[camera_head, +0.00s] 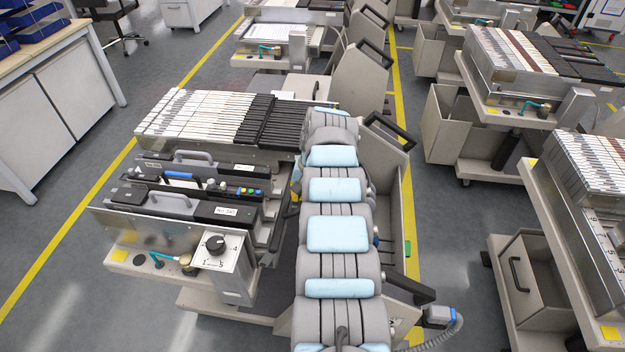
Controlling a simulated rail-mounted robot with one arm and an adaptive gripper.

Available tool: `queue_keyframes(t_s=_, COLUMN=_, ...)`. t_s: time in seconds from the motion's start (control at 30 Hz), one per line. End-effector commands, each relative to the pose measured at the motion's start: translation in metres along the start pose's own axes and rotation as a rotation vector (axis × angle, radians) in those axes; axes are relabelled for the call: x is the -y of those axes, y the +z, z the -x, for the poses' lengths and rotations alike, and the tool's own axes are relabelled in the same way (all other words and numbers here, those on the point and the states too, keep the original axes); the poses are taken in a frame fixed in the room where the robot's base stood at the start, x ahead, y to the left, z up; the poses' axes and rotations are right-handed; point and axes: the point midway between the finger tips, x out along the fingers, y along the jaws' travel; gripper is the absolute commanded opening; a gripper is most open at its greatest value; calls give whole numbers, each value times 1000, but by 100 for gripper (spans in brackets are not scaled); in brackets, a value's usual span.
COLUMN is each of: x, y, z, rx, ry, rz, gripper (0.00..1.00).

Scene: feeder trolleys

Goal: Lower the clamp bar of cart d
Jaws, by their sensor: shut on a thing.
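A feeder trolley (117,253) stands in the centre, partly under my arm; I cannot read a cart letter on it. It carries a row of white and black feeders (200,117) at the back and black modules with grey handles (175,203) nearer me. A control box with a round black knob (215,243) is at its front. My arm reaches up from the bottom over the trolley's right side. My gripper is hidden behind the arm links. I cannot make out the clamp bar; the arm covers part of that side.
More feeder trolleys stand behind (262,58) and to the right (510,103). A grey bin with a black handle (395,165) is close to the right of my arm. A white cabinet (85,80) is at the left. Yellow-lined floor lies between.

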Motion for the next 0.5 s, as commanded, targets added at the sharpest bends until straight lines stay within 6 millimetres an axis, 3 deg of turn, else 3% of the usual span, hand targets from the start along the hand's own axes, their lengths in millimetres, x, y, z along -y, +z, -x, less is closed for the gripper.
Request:
queue_keyframes(t_s=0.13, x=5, y=-3, z=10, rx=-10, ry=2, rz=-4, gripper=0)
queue_keyframes(t_s=0.5, x=15, y=-3, z=11, rx=-10, ry=1, rz=-3, gripper=0)
